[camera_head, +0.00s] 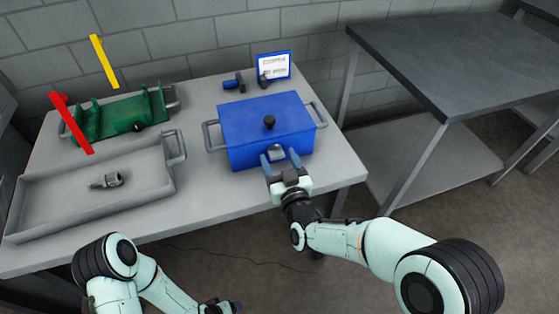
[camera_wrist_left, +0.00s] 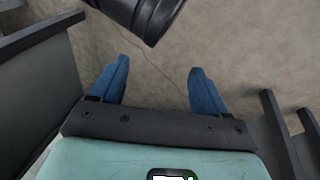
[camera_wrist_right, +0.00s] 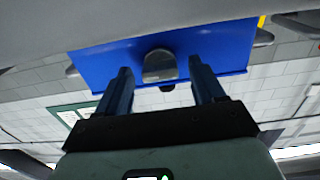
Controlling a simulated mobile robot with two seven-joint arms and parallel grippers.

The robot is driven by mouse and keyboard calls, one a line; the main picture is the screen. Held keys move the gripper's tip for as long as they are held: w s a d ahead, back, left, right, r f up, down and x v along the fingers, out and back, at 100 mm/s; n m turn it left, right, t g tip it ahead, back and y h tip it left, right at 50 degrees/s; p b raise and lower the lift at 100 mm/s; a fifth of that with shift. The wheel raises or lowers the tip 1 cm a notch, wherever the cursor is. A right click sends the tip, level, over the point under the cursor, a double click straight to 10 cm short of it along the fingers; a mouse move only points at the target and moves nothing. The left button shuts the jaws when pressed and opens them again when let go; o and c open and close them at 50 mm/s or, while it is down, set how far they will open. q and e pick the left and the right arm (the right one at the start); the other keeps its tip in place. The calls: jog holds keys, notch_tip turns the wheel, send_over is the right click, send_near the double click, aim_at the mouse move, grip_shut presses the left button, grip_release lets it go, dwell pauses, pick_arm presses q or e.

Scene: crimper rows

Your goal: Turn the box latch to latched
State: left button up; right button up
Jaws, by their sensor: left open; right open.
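The blue box (camera_head: 266,125) stands shut on the grey table, with a black knob (camera_head: 269,122) on its lid and a grey handle on each side. The latch (camera_head: 277,153) is a small grey piece on the box's front face; it also shows in the right wrist view (camera_wrist_right: 160,66). My right gripper (camera_head: 275,160) is open, its blue fingers on either side of the latch; I cannot tell whether they touch it. In the right wrist view the open fingers (camera_wrist_right: 160,90) point at the box front. My left gripper (camera_wrist_left: 157,85) is open and empty, low over the floor in front of the table.
A grey tray (camera_head: 95,222) with a small metal part (camera_head: 108,181) lies at the table's left. Behind it stands a green holder (camera_head: 120,116) with red and yellow bars nearby. A blue-framed sign (camera_head: 274,66) and dark tools stand behind the box. A dark-topped bench (camera_head: 455,60) is at right.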

jog(key=c, duration=1.1)
jog(key=shift+o, duration=0.2)
pick_arm(q)
jog(key=shift+s+r, duration=0.1)
jog(key=shift+s, duration=0.05)
pick_arm(e)
jog(key=shift+n, duration=0.4)
jog(key=n+p, duration=0.1)
jog(key=n, duration=0.2)
jog(key=shift+n, duration=0.3)
jog(key=n+p, duration=0.1)
jog(key=n, duration=0.3)
jog(key=shift+n, duration=0.4)
jog(key=n+p, duration=0.1)
jog(key=n, duration=0.3)
jog(key=shift+p, duration=0.3)
pick_arm(q)
jog(key=s+d+r+g+h+p, duration=0.1)
jog(key=s+d+r+g, duration=0.1)
jog(key=s+r, duration=0.3)
jog(key=shift+s+d+r+g, duration=0.2)
jog(key=shift+s+d+g, duration=0.1)
jog(key=shift+s+d, duration=0.7)
pick_arm(e)
jog(key=shift+n, duration=2.4)
pick_arm(q)
jog(key=shift+s+a+m, duration=0.1)
jog(key=shift+s+m, duration=0.1)
jog(key=shift+m, duration=0.1)
